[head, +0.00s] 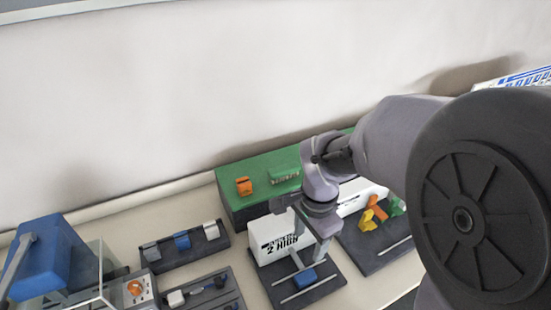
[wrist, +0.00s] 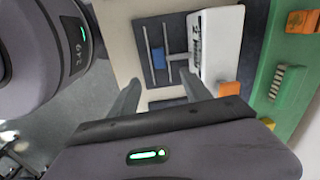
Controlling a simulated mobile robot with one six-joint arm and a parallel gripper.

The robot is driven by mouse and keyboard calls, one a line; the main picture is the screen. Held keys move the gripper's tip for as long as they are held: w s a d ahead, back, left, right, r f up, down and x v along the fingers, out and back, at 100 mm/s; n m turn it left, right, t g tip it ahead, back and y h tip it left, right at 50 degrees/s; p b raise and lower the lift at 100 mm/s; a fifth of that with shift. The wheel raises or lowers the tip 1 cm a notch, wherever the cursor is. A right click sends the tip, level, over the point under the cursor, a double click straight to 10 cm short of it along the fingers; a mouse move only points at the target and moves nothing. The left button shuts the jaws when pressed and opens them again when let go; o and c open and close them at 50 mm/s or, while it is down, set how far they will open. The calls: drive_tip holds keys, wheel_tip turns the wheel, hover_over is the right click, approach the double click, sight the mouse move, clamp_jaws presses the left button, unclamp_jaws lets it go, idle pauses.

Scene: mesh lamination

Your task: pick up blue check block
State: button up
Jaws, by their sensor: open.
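A small blue block (head: 306,278) lies on a dark tray with pale rails, in front of a white box marked "2 HIGH" (head: 270,245). In the wrist view the blue block (wrist: 158,60) sits beyond the fingers, near the middle between them. My gripper (head: 309,258) is over this tray, near the box's front. In the wrist view my gripper (wrist: 160,80) is open with nothing between its fingers. The exact gap to the block cannot be told. Another blue block (head: 182,241) stands in a dark holder to the left. No check pattern can be made out.
A green platform (head: 235,203) behind carries an orange block (head: 244,186) and a green block (head: 284,173). A second dark tray (head: 365,245) with orange and yellow pieces (head: 374,213) lies right. A blue machine (head: 50,258) stands at far left. The white box is close beside the gripper.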

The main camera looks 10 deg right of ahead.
wheel_tip(320, 180, down, 3)
drive_tip(key=w, duration=0.1)
drive_tip(key=b, duration=0.6)
hover_over(306, 275)
drive_tip(key=shift+m, duration=0.4)
drive_tip(key=f, duration=1)
drive_tip(key=shift+s+a, duration=0.15)
drive_tip(key=shift+a, duration=0.2)
drive_tip(key=f, duration=0.2)
drive_tip(key=f+b, duration=0.2)
drive_tip(key=f, duration=0.1)
drive_tip(key=shift+d+f, duration=0.3)
drive_tip(key=shift+f, duration=0.05)
drive_tip(key=shift+r, duration=0.15)
drive_tip(key=shift+c, duration=0.3)
clamp_jaws()
